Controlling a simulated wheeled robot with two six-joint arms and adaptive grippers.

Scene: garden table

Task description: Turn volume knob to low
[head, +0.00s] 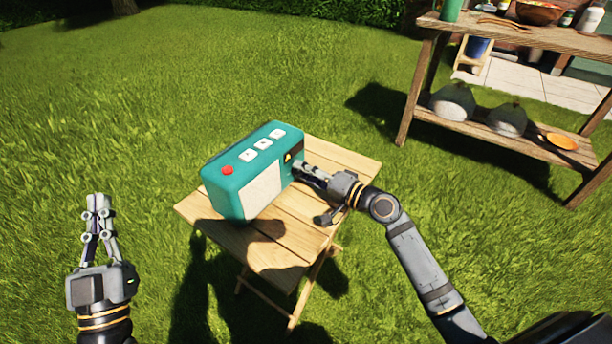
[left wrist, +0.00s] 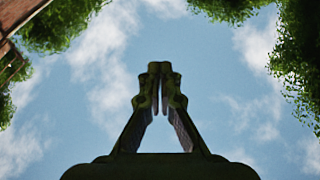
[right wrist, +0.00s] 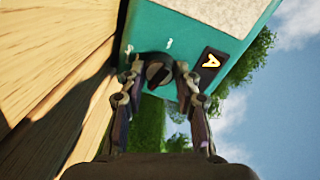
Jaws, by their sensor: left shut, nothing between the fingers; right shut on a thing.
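A teal radio (head: 228,187) with a pale front panel, white buttons and a red button on top sits on a small wooden table (head: 345,160).
A wooden shelf unit (head: 520,40) with bowls and bottles stands at the back right. Open grass surrounds the small table. The tabletop in front of the radio is bare.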

